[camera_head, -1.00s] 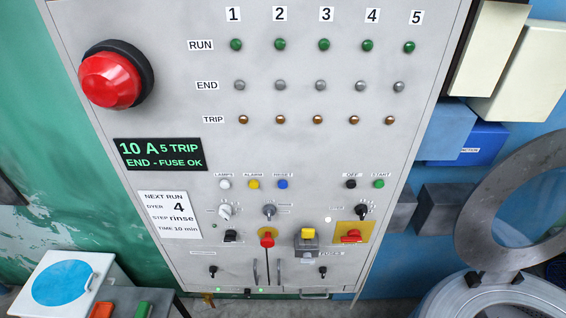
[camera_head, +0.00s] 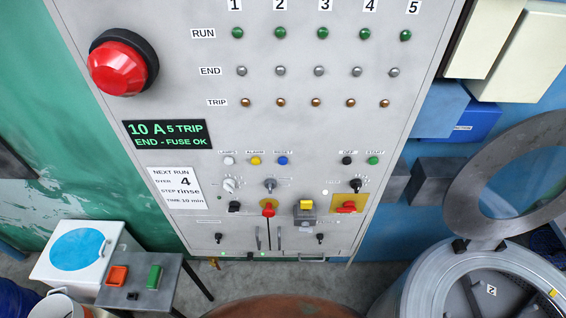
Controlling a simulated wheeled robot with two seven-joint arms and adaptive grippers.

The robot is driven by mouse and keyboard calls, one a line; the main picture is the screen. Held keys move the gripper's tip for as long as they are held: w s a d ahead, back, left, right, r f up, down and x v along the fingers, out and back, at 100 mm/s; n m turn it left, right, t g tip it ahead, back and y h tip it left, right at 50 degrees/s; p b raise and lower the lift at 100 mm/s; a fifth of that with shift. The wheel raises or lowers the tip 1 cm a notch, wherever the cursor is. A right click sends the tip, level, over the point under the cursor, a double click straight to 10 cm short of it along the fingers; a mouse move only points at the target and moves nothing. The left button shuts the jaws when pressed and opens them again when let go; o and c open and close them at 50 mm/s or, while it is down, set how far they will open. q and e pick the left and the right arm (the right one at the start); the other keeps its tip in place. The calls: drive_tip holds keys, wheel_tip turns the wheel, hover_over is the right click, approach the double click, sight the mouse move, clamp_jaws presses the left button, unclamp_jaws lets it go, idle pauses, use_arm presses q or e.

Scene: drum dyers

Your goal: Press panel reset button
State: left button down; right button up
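The grey control panel (camera_head: 300,120) stands upright in front of me. Its blue reset button (camera_head: 283,160) sits in a row under a RESET label, right of the yellow alarm button (camera_head: 255,160) and the white lamps button (camera_head: 229,161). The black off button (camera_head: 347,160) and green start button (camera_head: 373,160) are further right in that row. A dark display (camera_head: 167,134) reads "10 A 5 TRIP, END - FUSE OK". Neither of my grippers is in view.
A large red button (camera_head: 117,68) is at the panel's upper left. Knobs and red handles lie below the button row. A small table (camera_head: 150,289) with orange and green blocks stands at lower left. A round drum (camera_head: 480,285) with an open ring lid is at lower right.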

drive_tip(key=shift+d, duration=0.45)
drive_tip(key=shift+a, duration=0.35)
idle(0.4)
